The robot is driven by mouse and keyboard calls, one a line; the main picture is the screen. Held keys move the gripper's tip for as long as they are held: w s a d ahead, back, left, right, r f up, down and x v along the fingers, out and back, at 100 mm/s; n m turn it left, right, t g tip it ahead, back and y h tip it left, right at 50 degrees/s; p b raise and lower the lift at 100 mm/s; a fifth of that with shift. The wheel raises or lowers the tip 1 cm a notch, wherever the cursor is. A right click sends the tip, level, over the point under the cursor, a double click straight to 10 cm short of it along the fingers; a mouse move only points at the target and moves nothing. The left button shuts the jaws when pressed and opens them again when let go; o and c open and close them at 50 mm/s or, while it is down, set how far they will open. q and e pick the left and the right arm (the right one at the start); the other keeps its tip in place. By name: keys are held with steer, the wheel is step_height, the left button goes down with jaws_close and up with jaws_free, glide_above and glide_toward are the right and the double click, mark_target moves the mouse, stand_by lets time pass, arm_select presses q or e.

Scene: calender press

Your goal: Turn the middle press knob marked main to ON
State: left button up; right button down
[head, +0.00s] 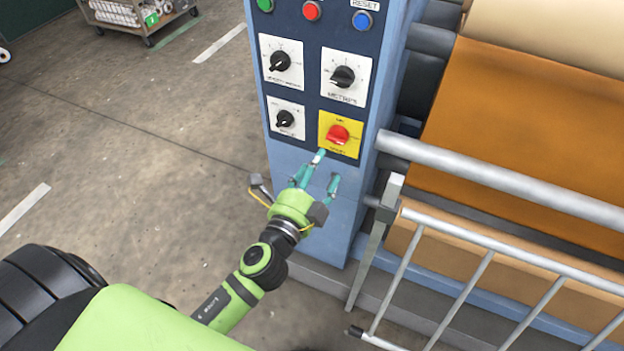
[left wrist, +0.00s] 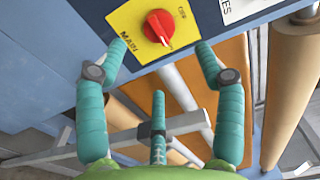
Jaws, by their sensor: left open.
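The main knob (head: 338,135) is red and sits on a yellow square plate (head: 325,121) low on the blue press panel. In the left wrist view the knob (left wrist: 159,27) shows near the top, with MAIN and OFF lettered on its yellow plate (left wrist: 126,19). I cannot clearly tell which mark the knob points to. My left gripper (head: 323,169) is just below the plate, its teal fingers spread and empty. In the left wrist view the gripper (left wrist: 162,55) has two fingertips either side of the knob, apart from it, and a third finger below. My right gripper is not in view.
Black knobs (head: 281,61) on white plates and push buttons (head: 312,10) are above and beside the main knob. To the right are a grey horizontal bar (head: 500,183), a railing (head: 480,275) and an orange sheet (head: 530,130).

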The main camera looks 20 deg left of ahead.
arm_select(q)
steer(key=shift+s, duration=1.55)
